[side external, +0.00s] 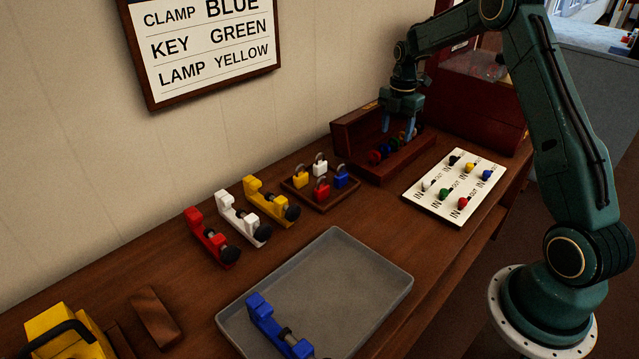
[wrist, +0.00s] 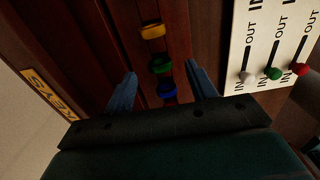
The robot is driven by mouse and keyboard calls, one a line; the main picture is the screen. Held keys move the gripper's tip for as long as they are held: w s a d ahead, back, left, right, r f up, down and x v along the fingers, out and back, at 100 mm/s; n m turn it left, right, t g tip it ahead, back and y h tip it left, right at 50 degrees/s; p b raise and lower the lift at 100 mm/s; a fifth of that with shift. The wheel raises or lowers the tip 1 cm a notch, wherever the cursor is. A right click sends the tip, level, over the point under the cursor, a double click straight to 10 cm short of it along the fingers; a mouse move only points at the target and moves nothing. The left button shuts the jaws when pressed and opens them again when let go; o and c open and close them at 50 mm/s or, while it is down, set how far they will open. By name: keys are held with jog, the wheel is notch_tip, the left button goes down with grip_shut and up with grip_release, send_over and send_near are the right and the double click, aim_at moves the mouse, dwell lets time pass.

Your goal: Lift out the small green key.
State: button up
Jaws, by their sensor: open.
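The key box (side external: 398,165) is an open dark red-wood case with a row of coloured round-headed keys. In the wrist view a green key (wrist: 160,64) stands in the row between a yellow key (wrist: 152,31) and a blue key (wrist: 167,89). My gripper (wrist: 160,70) is open, with its blue fingers on either side of the row and the green key between the tips, apparently untouched. In the side view my gripper (side external: 398,128) points down over the box.
A white IN/OUT lever board (side external: 455,187) lies right of the box. Several padlocks on a wooden tray (side external: 318,197) and red, white and yellow clamps (side external: 270,200) stand to the left. A grey tray (side external: 340,265) holds a blue clamp (side external: 275,325). A wall sign (side external: 205,45) reads KEY GREEN.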

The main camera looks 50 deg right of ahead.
aim_at(395, 139)
jog(key=shift+a+f, duration=0.1)
jog(key=shift+f, duration=1.75)
jog(key=c, duration=1.1)
jog(key=shift+o, duration=0.2)
jog(key=shift+r, duration=0.15)
notch_tip(395, 139, up, 20)
